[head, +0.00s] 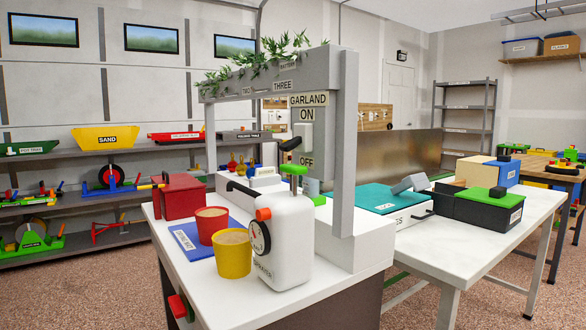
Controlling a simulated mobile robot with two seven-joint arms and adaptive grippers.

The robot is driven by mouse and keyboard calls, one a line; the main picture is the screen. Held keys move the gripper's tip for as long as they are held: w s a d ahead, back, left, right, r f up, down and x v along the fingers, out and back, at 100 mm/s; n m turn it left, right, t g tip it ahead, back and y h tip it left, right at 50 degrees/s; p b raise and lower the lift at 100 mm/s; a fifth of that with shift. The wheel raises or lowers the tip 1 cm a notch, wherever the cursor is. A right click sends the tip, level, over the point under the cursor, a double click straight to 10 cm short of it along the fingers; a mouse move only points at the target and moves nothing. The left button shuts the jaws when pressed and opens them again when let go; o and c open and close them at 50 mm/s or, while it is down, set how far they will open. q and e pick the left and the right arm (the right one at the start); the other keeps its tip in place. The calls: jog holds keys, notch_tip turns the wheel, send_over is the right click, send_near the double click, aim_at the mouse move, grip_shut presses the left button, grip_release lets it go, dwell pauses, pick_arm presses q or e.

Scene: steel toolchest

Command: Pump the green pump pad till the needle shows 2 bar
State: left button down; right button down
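A white sprayer (286,247) stands upright on the front right part of the white-topped bench. An orange knob (263,214) sits just above the gauge. Neither of my grippers shows in the head view.
A yellow pot (233,260) stands close left of the sprayer, with a red pot (211,213) behind. A grey frame with a GARLAND switch panel (307,134) rises behind the sprayer. A black knob (291,144) hangs just above the pad. The bench's front left corner looks clear.

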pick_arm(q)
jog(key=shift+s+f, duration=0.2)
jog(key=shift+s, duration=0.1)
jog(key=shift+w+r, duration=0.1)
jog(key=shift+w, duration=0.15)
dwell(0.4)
